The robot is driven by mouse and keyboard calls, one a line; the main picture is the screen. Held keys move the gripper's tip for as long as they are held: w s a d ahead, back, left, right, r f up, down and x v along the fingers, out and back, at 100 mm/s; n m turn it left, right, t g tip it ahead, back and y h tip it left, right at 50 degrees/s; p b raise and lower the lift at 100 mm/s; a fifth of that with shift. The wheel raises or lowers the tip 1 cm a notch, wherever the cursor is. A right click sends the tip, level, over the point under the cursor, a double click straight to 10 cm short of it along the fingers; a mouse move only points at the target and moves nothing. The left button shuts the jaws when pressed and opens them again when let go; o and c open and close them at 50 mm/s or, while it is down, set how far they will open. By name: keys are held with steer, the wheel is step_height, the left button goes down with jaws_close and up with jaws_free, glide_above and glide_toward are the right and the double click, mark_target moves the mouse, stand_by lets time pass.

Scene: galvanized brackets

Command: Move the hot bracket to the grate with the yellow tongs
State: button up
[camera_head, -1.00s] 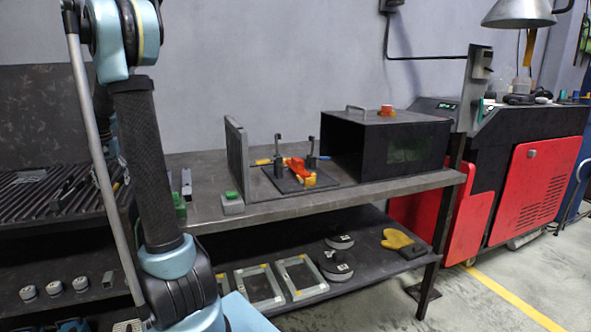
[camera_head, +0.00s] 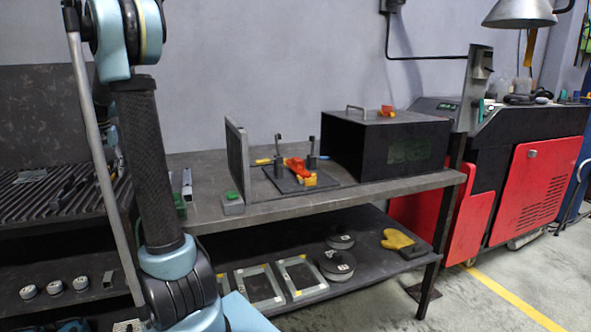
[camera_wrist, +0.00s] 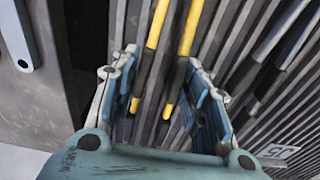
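Tongs with yellow grips (camera_wrist: 155,28) and dark arms lie along a ribbed surface in the wrist view. My gripper (camera_wrist: 163,95) is open, with one finger on each side of the tongs' two arms. I cannot tell whether the fingers touch them. In the head view my gripper is hidden behind my arm. The dark slatted grate (camera_head: 22,195) is at the left, with a few dark and grey pieces on it. An orange-red piece (camera_head: 296,164) with yellow parts sits on a dark fixture plate on the bench; I cannot tell whether it is the hot bracket.
A black open-fronted box (camera_head: 440,145) stands on the bench (camera_head: 215,213), with an upright grey panel (camera_head: 237,160) left of the fixture. The lower shelf holds pale frames (camera_head: 300,277), round discs and a yellow glove (camera_head: 397,239). A red machine (camera_head: 540,190) stands at right.

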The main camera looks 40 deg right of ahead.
step_height(320, 180, up, 8)
steer(key=s+r, duration=0.6)
steer(key=s, duration=0.6)
stand_by(0.6)
steer(key=shift+r, duration=0.1)
